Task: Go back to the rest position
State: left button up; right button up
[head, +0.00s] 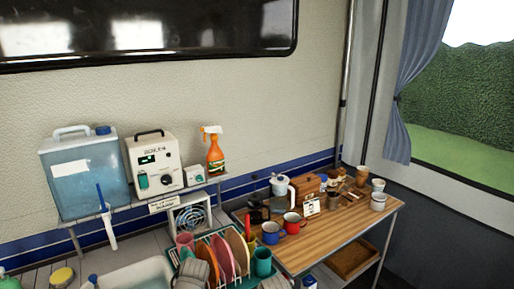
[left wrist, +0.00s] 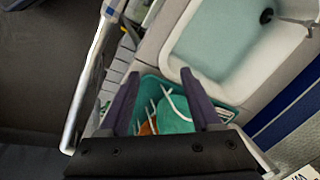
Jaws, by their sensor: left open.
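My left gripper (left wrist: 160,76) shows in the left wrist view with its two dark fingers spread apart and nothing between them. Beyond the fingers is a teal dish rack (left wrist: 228,112) holding a teal item (left wrist: 176,116) and something orange, partly hidden by the gripper body. I cannot tell how far the fingers are from the rack. Neither gripper shows in the head view, and my right gripper is in neither view.
A sink basin (left wrist: 235,50) lies beside the rack. In the head view, a water tank (head: 85,178) and white appliance (head: 155,165) stand on a shelf. The wooden table (head: 335,228) holds a red mug (head: 292,223), blue mug (head: 271,233) and other items.

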pick_arm(q)
jog(key=s+d+g, duration=0.1)
jog(key=s+d, duration=0.4)
jog(key=d, duration=0.2)
jog(key=s+d+f+g+h, duration=0.1)
jog(key=s+d, duration=0.4)
jog(key=d, duration=0.2)
jog(key=shift+d+h, duration=0.3)
jog(key=shift+d, duration=0.1)
